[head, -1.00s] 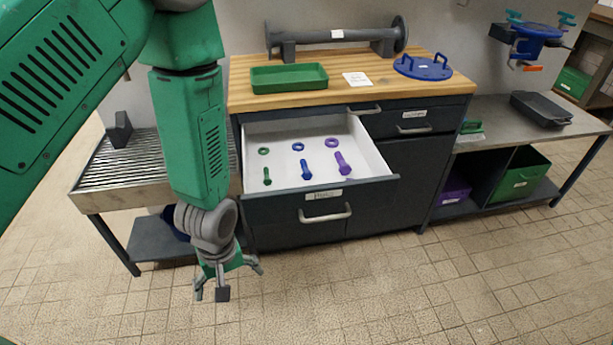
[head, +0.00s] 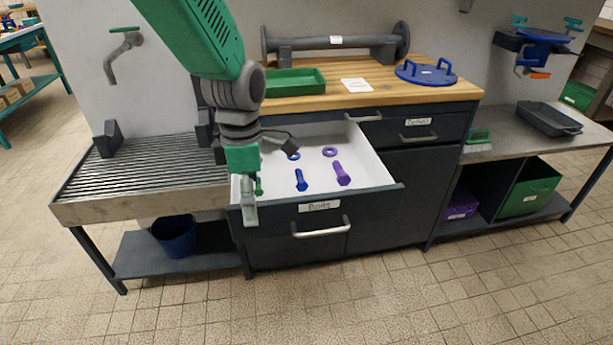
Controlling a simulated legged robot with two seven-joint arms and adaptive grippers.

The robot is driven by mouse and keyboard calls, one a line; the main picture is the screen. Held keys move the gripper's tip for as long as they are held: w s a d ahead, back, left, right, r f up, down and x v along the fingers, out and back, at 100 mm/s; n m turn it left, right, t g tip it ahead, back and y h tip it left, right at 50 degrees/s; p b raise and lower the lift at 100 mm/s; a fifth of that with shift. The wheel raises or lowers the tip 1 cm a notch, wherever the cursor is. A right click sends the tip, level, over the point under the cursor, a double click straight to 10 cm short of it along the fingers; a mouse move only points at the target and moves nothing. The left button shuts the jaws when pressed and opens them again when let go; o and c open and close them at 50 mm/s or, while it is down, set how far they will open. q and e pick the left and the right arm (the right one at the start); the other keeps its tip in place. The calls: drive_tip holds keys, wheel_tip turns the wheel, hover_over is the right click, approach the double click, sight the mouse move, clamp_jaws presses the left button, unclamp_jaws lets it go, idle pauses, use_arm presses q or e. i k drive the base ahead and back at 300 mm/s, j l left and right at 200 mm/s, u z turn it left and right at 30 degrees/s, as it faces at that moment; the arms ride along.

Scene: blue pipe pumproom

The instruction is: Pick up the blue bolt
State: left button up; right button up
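The blue bolt (head: 301,180) lies in the open white drawer (head: 372,165), between a purple bolt (head: 341,174) on its right and a green bolt (head: 259,186) on its left. A blue ring (head: 294,156) lies behind it. My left gripper (head: 270,180) is over the left part of the drawer, left of the blue bolt and apart from it. Its fingers are spread and hold nothing. The gripper partly hides the green bolt and the drawer's left side. My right gripper is not in view.
The drawer front (head: 318,207) is labelled Bolts. Above it, the wooden worktop (head: 440,92) holds a green tray (head: 295,82), a grey flanged pipe and a blue lid (head: 425,72). A slatted metal table (head: 140,175) stands left. The floor in front is clear.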

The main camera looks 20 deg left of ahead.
sight(301, 185)
drive_tip(key=i, duration=0.85)
